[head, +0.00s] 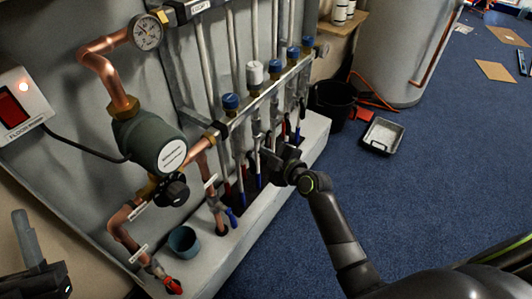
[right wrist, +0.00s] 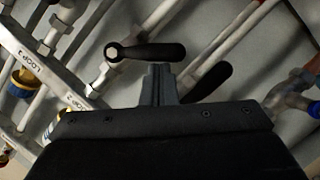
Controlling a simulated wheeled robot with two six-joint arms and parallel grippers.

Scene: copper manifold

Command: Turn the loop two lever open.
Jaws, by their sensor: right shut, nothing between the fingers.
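In the right wrist view, a black lever handle (right wrist: 150,52) with a round metal pivot lies nearly level on a pipe valve. A second black handle (right wrist: 208,82) slants behind my fingers. Loop labels show on the rail, but I cannot tell surely which lever is loop two's. My right gripper (right wrist: 158,72) is shut and empty, its tips just below the first handle; contact is unclear. In the head view my right gripper (head: 280,158) is at the lower valves and hides part of them. My left gripper (head: 30,240) is at the lower left edge, its opening unclear.
The manifold rail (head: 262,96) carries several blue caps and a white one (head: 254,72). A green pump (head: 150,140), a gauge (head: 145,32) and a blue-grey cup (head: 184,241) are to the left. A black bucket (head: 333,103) stands behind.

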